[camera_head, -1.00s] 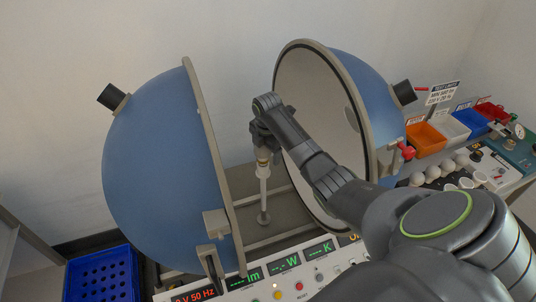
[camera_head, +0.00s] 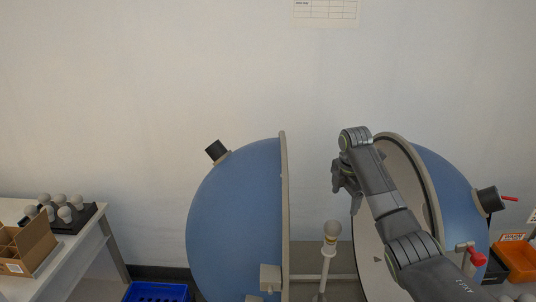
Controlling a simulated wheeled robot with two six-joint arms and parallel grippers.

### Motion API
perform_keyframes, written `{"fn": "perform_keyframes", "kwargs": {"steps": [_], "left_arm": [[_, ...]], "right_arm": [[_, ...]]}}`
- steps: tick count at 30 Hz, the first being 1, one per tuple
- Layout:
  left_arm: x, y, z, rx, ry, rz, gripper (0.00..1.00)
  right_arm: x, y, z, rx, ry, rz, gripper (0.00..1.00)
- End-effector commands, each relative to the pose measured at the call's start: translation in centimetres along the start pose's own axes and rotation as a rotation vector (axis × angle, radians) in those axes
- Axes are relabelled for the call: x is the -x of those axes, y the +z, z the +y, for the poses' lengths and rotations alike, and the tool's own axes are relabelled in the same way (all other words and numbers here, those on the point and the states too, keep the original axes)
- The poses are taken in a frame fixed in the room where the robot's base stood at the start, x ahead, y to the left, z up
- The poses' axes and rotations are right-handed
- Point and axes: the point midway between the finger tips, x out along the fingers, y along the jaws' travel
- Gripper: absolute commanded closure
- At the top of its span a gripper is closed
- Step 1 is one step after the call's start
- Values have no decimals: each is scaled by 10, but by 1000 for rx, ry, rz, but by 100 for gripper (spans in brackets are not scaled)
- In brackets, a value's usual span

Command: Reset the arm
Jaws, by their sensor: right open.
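My right arm reaches in from the lower right, between the two halves of the blue sphere. My right gripper (camera_head: 347,193) is open and empty, with its fingers pointing down. It shows above and slightly right of a white bulb (camera_head: 331,229) and apart from it. The bulb sits upright on a thin post (camera_head: 324,275) in the gap between the halves. The left blue half (camera_head: 235,215) and the right blue half (camera_head: 458,190) stand apart. My left gripper is not in view.
A white table (camera_head: 75,245) at the left holds a black tray (camera_head: 88,212) of several bulbs and a cardboard box (camera_head: 32,247). A blue crate (camera_head: 155,291) is low on the left. An orange bin (camera_head: 518,258) and a red handle (camera_head: 476,256) are at the right.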

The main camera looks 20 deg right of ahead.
Motion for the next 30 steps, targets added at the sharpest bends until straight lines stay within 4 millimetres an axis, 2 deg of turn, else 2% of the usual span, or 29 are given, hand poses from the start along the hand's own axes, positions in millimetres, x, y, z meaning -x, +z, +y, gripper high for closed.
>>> {"fn": "perform_keyframes", "kwargs": {"steps": [2,5,8,11,15,21,26,30], "left_arm": [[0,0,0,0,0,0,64],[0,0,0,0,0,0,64],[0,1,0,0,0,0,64],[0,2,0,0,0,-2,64],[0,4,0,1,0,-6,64],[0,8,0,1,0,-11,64],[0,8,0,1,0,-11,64],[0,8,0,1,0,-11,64]], "right_arm": [[-4,-1,-2,-8,-1,-2,23],[-22,-6,-13,-45,-2,-11,23],[-53,-17,-34,-124,0,-26,23],[-87,-31,-64,-232,11,-39,23],[-126,-51,-112,-394,32,-46,23],[-164,-80,-190,-650,67,-32,23],[-176,-102,-254,-874,95,-9,23],[-173,-118,-311,-1084,120,16,23]]}}
